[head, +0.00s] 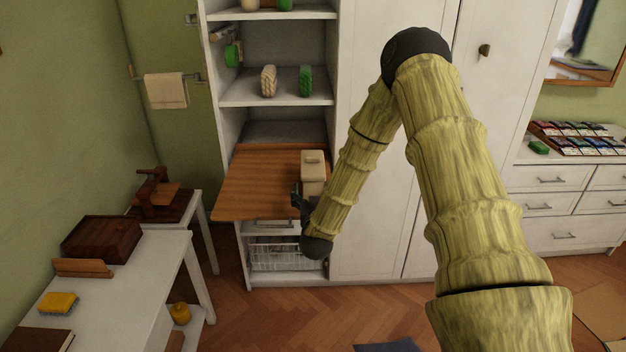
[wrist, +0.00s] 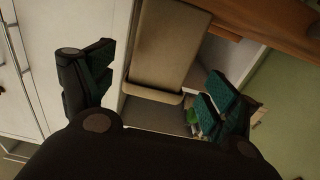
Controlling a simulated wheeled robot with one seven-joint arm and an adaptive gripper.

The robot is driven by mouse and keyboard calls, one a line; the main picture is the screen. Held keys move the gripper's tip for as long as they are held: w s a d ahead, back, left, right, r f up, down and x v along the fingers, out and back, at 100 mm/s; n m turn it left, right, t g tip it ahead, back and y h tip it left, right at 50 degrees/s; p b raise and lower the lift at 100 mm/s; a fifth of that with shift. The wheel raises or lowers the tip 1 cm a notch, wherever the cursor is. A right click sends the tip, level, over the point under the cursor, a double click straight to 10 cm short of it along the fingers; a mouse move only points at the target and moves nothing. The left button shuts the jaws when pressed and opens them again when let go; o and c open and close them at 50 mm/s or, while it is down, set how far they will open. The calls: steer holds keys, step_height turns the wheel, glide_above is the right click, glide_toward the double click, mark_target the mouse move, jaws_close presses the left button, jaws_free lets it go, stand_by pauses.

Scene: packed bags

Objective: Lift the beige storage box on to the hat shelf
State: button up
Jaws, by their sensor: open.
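The beige storage box (head: 313,172) stands upright on the right part of the brown wooden flap (head: 250,188) of the white cabinet. In the wrist view the box (wrist: 168,48) shows between the two fingers, with a lip across its near end. My gripper (head: 302,195) is at the near side of the box in the head view; in the wrist view it (wrist: 155,92) is open, with a gap on both sides of the box. Above the flap are a middle shelf (head: 270,99) and a top shelf (head: 275,14); I cannot tell which is the hat shelf.
A woven cream item (head: 268,81) and a green item (head: 305,81) stand on the middle shelf, with bare room beside them. A wire basket (head: 275,256) is below the flap. Tall white doors (head: 375,220) stand close to the right. A white table (head: 120,290) is at left.

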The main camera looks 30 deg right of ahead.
steer(key=shift+f+p+x, duration=0.15)
steer(key=shift+p+x, duration=0.35)
steer(key=shift+x, duration=1.1)
steer(key=shift+f+p+x, duration=0.15)
steer(key=shift+p+x, duration=0.3)
steer(key=shift+x, duration=1.2)
steer(key=c, duration=1.1)
